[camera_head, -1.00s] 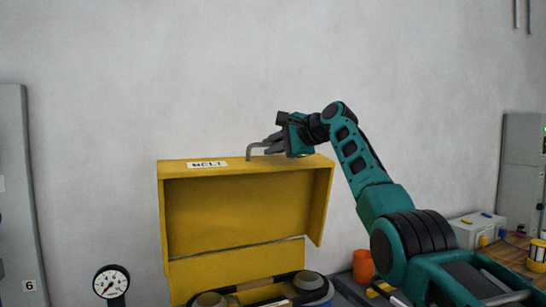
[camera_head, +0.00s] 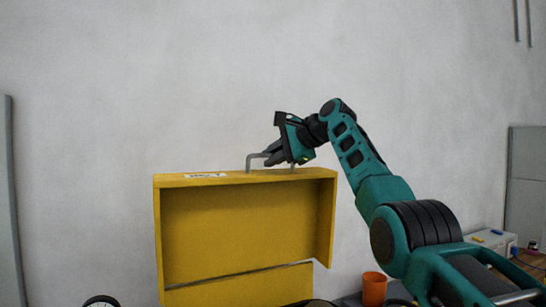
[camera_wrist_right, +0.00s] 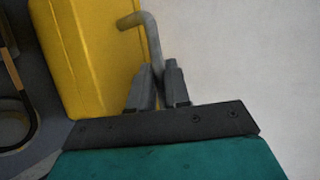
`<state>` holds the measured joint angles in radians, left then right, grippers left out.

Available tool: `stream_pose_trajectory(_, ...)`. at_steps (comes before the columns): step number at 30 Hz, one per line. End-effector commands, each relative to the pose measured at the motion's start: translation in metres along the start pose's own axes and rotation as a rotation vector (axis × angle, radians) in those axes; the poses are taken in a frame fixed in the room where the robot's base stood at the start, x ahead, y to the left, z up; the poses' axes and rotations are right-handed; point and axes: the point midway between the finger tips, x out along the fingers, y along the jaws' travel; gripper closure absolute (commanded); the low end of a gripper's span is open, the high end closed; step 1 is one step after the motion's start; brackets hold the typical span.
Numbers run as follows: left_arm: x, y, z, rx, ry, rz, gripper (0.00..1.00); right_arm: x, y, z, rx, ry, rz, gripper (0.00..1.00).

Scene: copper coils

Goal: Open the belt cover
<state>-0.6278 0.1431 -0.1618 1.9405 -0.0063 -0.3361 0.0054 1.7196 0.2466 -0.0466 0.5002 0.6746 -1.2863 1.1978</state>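The yellow belt cover (camera_head: 240,222) stands raised in the head view, its hollow inside facing me. A label (camera_head: 206,175) and a grey bent-bar handle (camera_head: 257,156) are on its top face. My right gripper (camera_head: 270,155) is at the handle, above the cover. In the right wrist view the gripper (camera_wrist_right: 157,78) has its fingers close on either side of the handle (camera_wrist_right: 147,35), apparently shut on it. The yellow cover (camera_wrist_right: 90,50) lies left of the fingers there. My left gripper is not in view.
An orange cup (camera_head: 374,288) stands right of the cover, near my right arm. A gauge (camera_head: 101,301) shows at the bottom left edge. A grey cabinet (camera_head: 526,180) and a light box (camera_head: 490,240) are at the right. The wall above is clear.

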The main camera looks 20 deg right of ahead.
Motion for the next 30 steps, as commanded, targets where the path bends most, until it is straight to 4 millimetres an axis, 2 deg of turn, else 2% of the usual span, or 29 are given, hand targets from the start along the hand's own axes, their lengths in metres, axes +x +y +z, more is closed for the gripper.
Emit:
stream_pose_trajectory(9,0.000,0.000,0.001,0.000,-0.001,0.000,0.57,0.000,0.001,0.000,0.000,-0.001,0.002,0.77)
stream_pose_trajectory(14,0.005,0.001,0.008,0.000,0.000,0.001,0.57,-0.011,0.002,-0.001,-0.002,0.000,-0.002,0.77)
stream_pose_trajectory(17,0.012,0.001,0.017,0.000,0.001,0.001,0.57,-0.027,0.004,-0.001,-0.003,0.002,-0.004,0.77)
stream_pose_trajectory(24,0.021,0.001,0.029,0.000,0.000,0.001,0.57,-0.083,0.003,-0.001,0.000,0.002,-0.002,0.77)
stream_pose_trajectory(30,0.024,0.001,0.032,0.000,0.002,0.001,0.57,-0.116,0.002,-0.001,0.000,0.000,0.002,0.77)
